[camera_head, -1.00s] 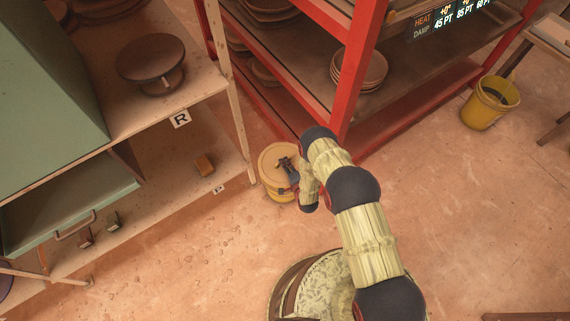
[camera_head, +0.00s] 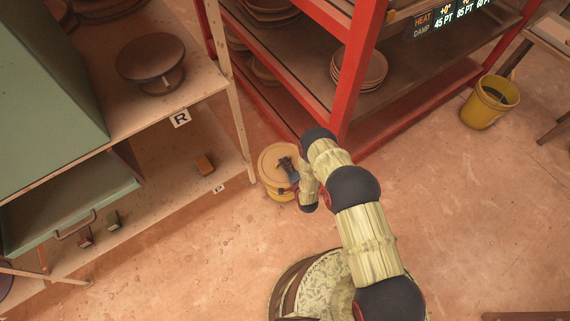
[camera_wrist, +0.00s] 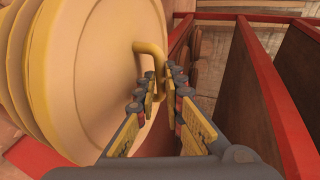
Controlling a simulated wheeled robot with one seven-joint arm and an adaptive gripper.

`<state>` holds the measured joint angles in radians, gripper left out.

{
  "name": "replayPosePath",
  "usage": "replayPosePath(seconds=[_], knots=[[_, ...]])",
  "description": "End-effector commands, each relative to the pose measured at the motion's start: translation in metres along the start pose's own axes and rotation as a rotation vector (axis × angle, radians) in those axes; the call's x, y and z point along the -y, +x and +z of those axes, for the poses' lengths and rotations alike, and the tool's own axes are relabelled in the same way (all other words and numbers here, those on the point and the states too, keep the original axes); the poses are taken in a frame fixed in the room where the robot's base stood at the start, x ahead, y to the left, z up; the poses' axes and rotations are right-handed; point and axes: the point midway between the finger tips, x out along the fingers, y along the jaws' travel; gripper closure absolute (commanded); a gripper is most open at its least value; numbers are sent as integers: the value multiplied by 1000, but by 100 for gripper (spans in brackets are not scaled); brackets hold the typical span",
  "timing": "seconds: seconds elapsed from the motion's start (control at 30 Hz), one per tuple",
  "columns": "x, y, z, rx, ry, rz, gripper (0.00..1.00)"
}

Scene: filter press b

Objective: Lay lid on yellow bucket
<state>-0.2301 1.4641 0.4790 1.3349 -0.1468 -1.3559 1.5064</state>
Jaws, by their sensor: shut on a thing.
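A round pale-yellow lid (camera_head: 271,158) lies over a small yellow bucket (camera_head: 276,194) on the floor in the head view. The lid fills the left of the wrist view (camera_wrist: 90,65), with ribbed yellow rims behind it. A bent yellow handle (camera_wrist: 150,52) stands out from the lid's face. My gripper (camera_head: 285,164) is over the lid; in the wrist view its fingers (camera_wrist: 161,84) are shut on the handle. Whether the lid touches the bucket's rim all round is hidden.
Another yellow bucket (camera_head: 490,101), open with dark contents, stands at the right. A red rack (camera_head: 350,110) with stacked plates rises close behind the lid. A wooden shelf (camera_head: 150,180) with a green cabinet (camera_head: 45,85) is at the left.

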Motion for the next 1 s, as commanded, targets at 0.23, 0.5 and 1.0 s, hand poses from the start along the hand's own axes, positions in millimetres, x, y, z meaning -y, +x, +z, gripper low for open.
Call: replayPosePath(seconds=[0.23,0.5,1.0], knots=[[0,0,0,0,0,-1,100],[-2,1,0,0,0,0,100],[-2,1,0,0,0,-1,82]])
